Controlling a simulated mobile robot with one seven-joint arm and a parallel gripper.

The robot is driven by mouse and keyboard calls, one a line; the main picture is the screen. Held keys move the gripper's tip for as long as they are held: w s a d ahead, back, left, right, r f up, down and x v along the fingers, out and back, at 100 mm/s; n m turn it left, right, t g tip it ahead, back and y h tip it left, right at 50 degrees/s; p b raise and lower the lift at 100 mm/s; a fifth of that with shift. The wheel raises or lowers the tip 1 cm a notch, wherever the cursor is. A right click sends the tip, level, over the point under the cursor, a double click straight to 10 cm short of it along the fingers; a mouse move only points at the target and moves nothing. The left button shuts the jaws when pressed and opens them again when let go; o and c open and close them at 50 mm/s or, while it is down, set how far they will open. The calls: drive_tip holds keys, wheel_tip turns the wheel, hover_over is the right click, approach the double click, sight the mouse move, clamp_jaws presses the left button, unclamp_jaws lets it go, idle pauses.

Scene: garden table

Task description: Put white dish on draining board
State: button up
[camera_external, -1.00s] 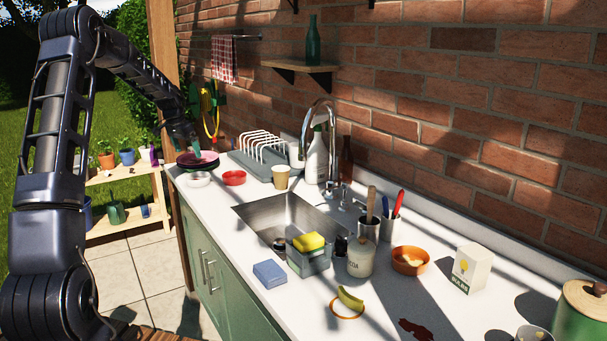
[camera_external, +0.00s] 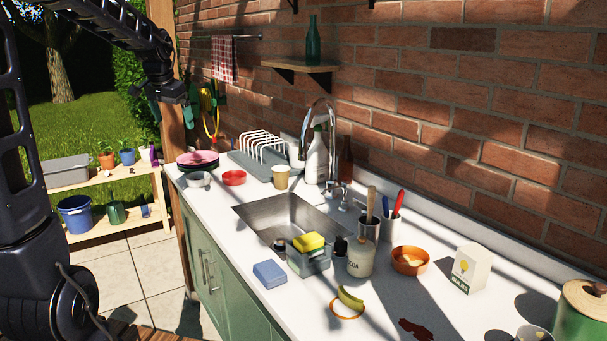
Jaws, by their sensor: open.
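A small round white dish (camera_external: 199,180) sits on the far left end of the white counter, left of a red bowl (camera_external: 234,178). The grey draining board (camera_external: 245,163) lies behind them against the wall, with a white rack (camera_external: 264,146) standing on it. My gripper (camera_external: 170,108) is at the upper left, high above the counter end and well clear of the white dish. Its teal fingers are spread apart and nothing shows between them.
A pink plate (camera_external: 198,158) lies on darker plates behind the white dish. The sink (camera_external: 285,218) lies nearer, with a tall faucet (camera_external: 322,110). A wooden post (camera_external: 163,50) stands close to my gripper.

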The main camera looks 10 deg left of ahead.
drive_tip(key=s+d+f+n, duration=0.1)
drive_tip(key=s+d, duration=0.1)
drive_tip(key=s, duration=1.2)
drive_tip(key=s+d+f+n+t, duration=0.1)
drive_tip(key=s+d, duration=0.1)
drive_tip(key=s, duration=1.3)
drive_tip(key=shift+s+d+f+n, duration=0.2)
drive_tip(key=shift+s+f+n, duration=0.1)
